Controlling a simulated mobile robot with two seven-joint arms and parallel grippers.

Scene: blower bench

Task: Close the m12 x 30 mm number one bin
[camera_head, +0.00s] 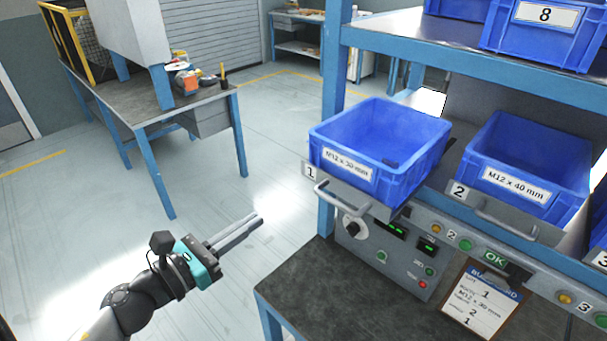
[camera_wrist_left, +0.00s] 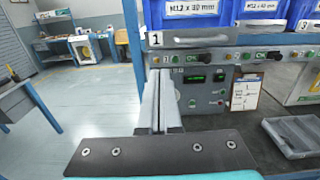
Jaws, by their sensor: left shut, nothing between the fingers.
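The blue number one bin (camera_head: 350,176), labelled M12 x 30 mm, sits on a pull-out tray with a grey handle (camera_head: 338,197) below its front. It juts out further toward me than the number two bin beside it, so it stands open. In the left wrist view the lower front of the number one bin (camera_wrist_left: 223,16) shows at the top, above its handle (camera_wrist_left: 200,41). My left gripper (camera_head: 258,221) is shut and empty, to the left of the bin and lower, apart from it. Its fingers also show in the left wrist view (camera_wrist_left: 160,75). My right gripper is not in view.
The blue M12 x 40 mm bin (camera_head: 528,165) stands to the right on the same rack. Below are a control panel (camera_head: 385,250), a clipboard (camera_head: 482,300) and a dark bench top (camera_head: 330,290). Another bench (camera_head: 125,95) stands at the left. Floor between is clear.

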